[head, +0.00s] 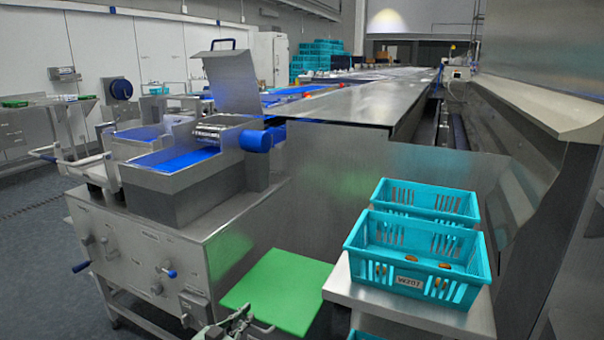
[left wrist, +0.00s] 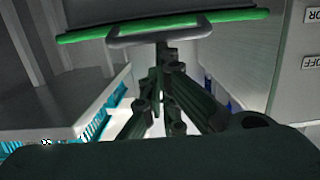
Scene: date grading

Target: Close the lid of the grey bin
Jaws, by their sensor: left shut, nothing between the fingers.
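A flat green panel (head: 278,288), which looks like the bin's lid, shows at the bottom middle of the head view. In the left wrist view its green edge (left wrist: 80,36) crosses the top, with a grey bar handle (left wrist: 120,41) on it. I cannot clearly make out the grey bin's body or how far the lid stands open. My left gripper (head: 240,318) is at the panel's near edge, beside the handle. In the left wrist view the left gripper (left wrist: 165,52) is shut and empty, its tips close to the handle; contact is unclear. My right gripper is not in view.
Two teal crates (head: 362,257) stand on a steel stand (head: 395,306) right of the panel; the near one holds several dates. A steel machine (head: 190,262) with a blue belt stands to the left. Open floor (head: 45,255) lies at the far left.

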